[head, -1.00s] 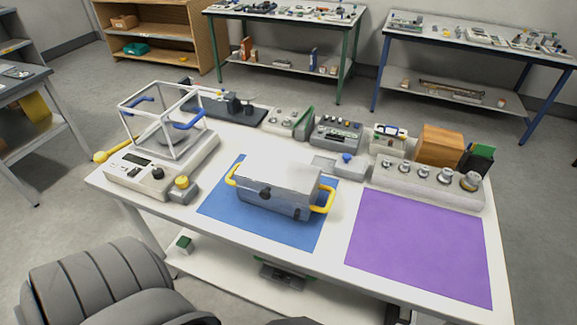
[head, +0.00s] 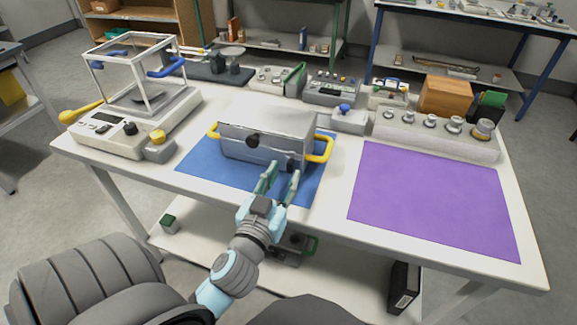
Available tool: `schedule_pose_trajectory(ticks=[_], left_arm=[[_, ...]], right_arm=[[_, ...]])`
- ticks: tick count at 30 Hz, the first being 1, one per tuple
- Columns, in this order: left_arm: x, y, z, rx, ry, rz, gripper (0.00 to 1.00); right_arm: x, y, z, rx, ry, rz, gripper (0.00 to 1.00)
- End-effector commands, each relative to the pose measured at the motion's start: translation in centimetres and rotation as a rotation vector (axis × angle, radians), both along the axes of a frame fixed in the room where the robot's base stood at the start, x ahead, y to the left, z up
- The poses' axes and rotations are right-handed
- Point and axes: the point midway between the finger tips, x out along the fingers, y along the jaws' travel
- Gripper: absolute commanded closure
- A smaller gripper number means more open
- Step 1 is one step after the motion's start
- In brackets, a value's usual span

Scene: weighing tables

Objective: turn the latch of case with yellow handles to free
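The grey case (head: 262,125) with a pale lid and yellow handles (head: 319,148) stands upright on the blue mat (head: 195,165). Its front face carries a round black knob (head: 252,141) and a small dark fitting (head: 291,163) near the right end; I cannot tell for sure which is the latch. My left gripper (head: 283,170) is in front of the case's lower right front, fingers apart and pointing at it, with nothing visible between them. Whether a fingertip touches the case is unclear. My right gripper is not in view.
A purple mat (head: 432,200) lies bare to the right. A balance with a clear-sided frame (head: 110,130) stands at the left. A block of weights (head: 435,138), a wooden box (head: 446,96) and several instruments line the back of the table (head: 335,200).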

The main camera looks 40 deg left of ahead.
Motion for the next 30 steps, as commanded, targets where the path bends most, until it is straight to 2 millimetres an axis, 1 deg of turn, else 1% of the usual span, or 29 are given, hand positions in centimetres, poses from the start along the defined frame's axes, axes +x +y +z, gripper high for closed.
schedule_pose_trajectory(ticks=[1,3,6,9,15,16,21,22,30], left_arm=[[1.1,0.4,0.3,0.002,-0.002,0.001,0.68],[2.3,0.8,0.1,0.0,-0.001,0.0,0.68],[3.3,1.2,0.1,0.0,0.0,0.0,0.68],[3.7,1.3,0.0,-0.001,0.002,0.001,0.68],[3.8,1.3,0.0,-0.002,0.002,0.001,0.68],[3.8,1.3,0.0,-0.002,0.002,0.001,0.7],[3.8,1.3,0.0,-0.002,0.002,0.001,0.97],[3.8,1.3,0.0,-0.002,0.002,0.001,1.0],[3.7,1.3,0.0,0.006,0.004,0.001,1.0]], right_arm=[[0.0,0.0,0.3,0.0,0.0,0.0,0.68],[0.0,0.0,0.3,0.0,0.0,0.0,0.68],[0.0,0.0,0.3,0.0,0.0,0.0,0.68],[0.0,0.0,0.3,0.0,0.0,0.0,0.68],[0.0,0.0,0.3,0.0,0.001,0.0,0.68],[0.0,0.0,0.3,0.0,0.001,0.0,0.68],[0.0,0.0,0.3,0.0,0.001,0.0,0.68],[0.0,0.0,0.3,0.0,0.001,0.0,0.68],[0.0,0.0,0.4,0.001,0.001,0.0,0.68]])
